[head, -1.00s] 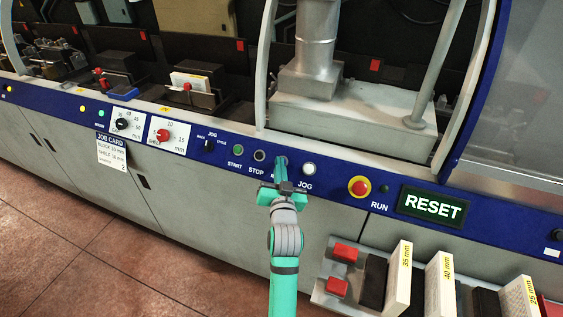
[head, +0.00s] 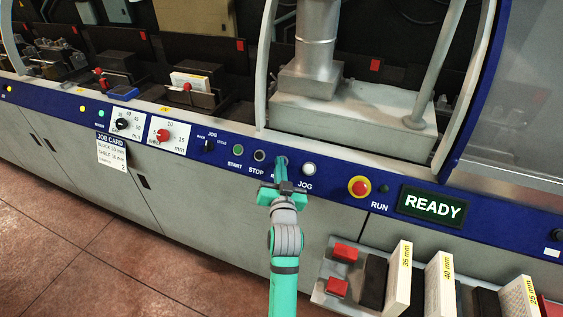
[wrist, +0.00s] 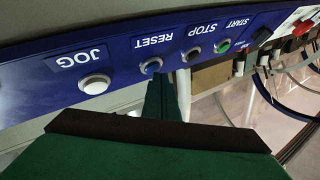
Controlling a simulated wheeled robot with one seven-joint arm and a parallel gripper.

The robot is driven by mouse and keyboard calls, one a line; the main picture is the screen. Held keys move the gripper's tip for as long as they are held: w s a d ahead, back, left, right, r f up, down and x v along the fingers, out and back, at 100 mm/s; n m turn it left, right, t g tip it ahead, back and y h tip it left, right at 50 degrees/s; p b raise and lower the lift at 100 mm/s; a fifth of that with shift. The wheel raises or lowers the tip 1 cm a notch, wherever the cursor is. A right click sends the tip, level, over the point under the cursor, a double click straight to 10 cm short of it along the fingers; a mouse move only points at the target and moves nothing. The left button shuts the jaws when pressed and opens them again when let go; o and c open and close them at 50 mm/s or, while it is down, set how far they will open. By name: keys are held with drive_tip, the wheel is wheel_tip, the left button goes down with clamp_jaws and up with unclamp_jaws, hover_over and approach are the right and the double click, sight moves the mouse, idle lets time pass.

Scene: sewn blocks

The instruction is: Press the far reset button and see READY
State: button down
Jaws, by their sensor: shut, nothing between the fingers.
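The display (head: 432,208) on the right of the blue panel reads READY in white letters on dark green. The RESET button (wrist: 150,66) is a round button with a pale ring, and its label is upside down in the wrist view. In the head view my fingertips mostly cover it and its label. My gripper (head: 281,172) is shut and empty, with its green fingers pointing at that button. The fingertips also show in the wrist view (wrist: 165,88), right by the RESET button. I cannot tell whether they touch it.
The STOP button (head: 259,156) and green START button (head: 238,150) sit left of my fingertips, the white JOG button (head: 309,169) just right. A red emergency knob (head: 358,187) is farther right. A rack (head: 323,287) with labelled blocks stands at the lower right.

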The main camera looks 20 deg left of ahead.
drive_tip(key=shift+s+r, duration=0.4)
drive_tip(key=shift+s, duration=0.15)
drive_tip(key=shift+s+r, duration=0.8)
drive_tip(key=shift+s, duration=0.2)
drive_tip(key=shift+s+r, duration=0.8)
drive_tip(key=shift+s, duration=0.15)
drive_tip(key=shift+f, duration=0.1)
drive_tip(key=s+d+f+m+h, duration=0.1)
drive_tip(key=s+d+f+h, duration=0.3)
drive_tip(key=s+d+f, duration=1.25)
drive_tip(key=s+d+f+h, duration=0.1)
drive_tip(key=s+d, duration=0.1)
drive_tip(key=s, duration=0.6)
drive_tip(key=s+d+h, duration=0.1)
drive_tip(key=s+d, duration=0.2)
drive_tip(key=s, duration=0.6)
drive_tip(key=s+d+f+g+h, duration=0.1)
drive_tip(key=s+d, duration=0.1)
drive_tip(key=s, duration=0.7)
drive_tip(key=shift+d+f+h, duration=0.3)
drive_tip(key=shift+d, duration=0.1)
